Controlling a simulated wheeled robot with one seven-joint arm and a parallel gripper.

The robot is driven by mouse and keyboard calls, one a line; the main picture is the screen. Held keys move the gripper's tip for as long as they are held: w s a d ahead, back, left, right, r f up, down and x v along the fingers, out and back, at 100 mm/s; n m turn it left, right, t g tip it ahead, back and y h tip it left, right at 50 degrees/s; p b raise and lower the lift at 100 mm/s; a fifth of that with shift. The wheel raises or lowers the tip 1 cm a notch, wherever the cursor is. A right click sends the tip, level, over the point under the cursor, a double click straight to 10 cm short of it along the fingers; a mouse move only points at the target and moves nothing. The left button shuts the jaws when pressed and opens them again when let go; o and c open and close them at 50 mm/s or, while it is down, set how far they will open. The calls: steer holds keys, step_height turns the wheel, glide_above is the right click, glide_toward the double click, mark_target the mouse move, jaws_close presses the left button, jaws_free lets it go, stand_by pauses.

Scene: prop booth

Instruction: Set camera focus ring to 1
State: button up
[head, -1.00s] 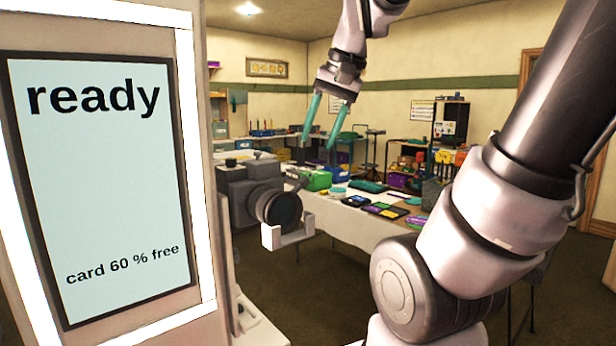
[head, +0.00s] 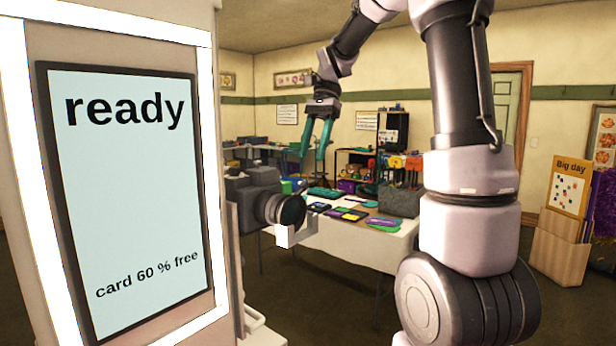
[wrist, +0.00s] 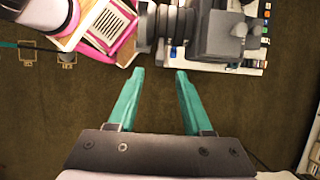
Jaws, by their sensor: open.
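The dark grey camera (head: 252,195) is mounted at the side of the booth, with its black lens and ring (head: 285,210) facing right and a white bracket (head: 290,236) under the lens front. In the wrist view the camera body (wrist: 225,35) is at the top, with the ringed lens (wrist: 172,28) to its left. My gripper (head: 314,155) has teal fingers, is open and empty, and hangs above and to the right of the camera. In the wrist view the fingers (wrist: 158,72) point toward the lens, apart from it. Ring markings are too small to read.
The booth screen (head: 135,180) on the left reads "ready" and "card 60 % free". A table with a white cloth (head: 345,245) holding several flat props stands behind the camera. A wooden stand (head: 560,250) with a "Big day" card is at the right.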

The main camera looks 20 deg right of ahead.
mark_target(306, 183)
steer(key=x, duration=0.6)
steer(key=shift+a+f, duration=0.15)
steer(key=shift+f, duration=0.25)
jaws_close()
stand_by(1.0)
